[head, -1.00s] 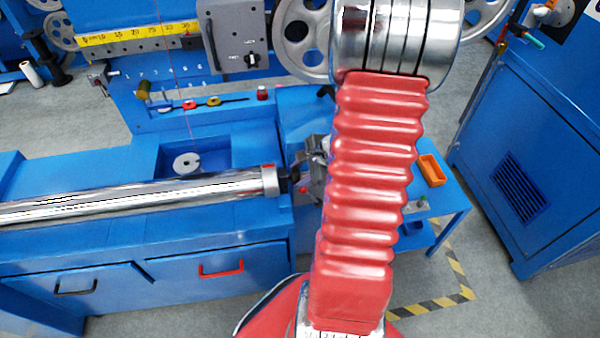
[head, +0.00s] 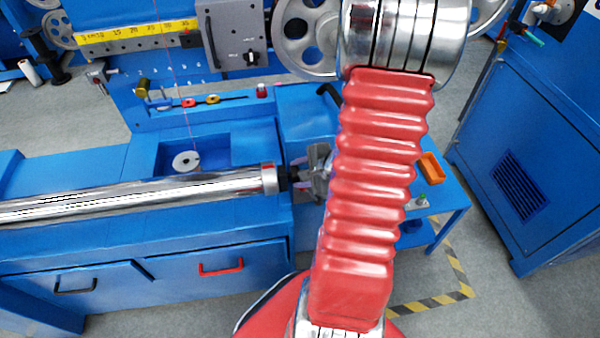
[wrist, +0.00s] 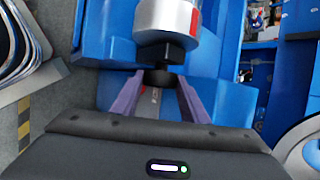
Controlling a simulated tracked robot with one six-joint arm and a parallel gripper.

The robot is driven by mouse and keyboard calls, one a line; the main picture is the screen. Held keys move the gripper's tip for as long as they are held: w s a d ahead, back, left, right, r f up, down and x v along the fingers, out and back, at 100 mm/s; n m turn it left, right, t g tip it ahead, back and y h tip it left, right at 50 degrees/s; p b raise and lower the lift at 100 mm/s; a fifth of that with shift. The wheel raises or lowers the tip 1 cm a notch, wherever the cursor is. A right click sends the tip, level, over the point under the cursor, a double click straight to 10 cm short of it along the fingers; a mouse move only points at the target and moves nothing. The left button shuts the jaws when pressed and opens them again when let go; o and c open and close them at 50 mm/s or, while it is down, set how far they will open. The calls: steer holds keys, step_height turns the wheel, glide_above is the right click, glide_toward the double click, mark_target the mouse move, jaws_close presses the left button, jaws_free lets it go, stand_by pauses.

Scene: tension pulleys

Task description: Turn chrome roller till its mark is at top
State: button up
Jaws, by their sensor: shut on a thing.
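The chrome roller (head: 130,196) lies across the blue bench in the head view, with a bright end collar (head: 269,178) and a short black shaft end (head: 284,177) at its right. In the wrist view the roller end (wrist: 163,18) is at the top, with a red mark (wrist: 194,22) on its right side. My gripper (wrist: 160,80) has its two purple fingers on either side of the black shaft end and is shut on it. In the head view my gripper (head: 297,176) is at the roller's right end, partly hidden by my red-sleeved arm.
A grey disc (head: 186,161) lies in a bench recess behind the roller. A grey control box (head: 232,35) and a spoked wheel (head: 305,35) stand behind. An orange tray (head: 431,168) sits right of my arm. A blue cabinet (head: 530,130) stands further right.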

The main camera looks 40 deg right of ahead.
steer(key=shift+s+a+f, duration=0.1)
steer(key=shift+s+a, duration=0.05)
steer(key=shift+a, duration=0.05)
steer(key=o, duration=0.7)
steer(key=shift+c, duration=0.2)
steer(key=o, duration=0.4)
steer(key=shift+d, duration=0.1)
steer(key=shift+r, duration=0.2)
steer(key=v, duration=1.3)
steer(key=shift+s+r, duration=0.15)
stand_by(0.4)
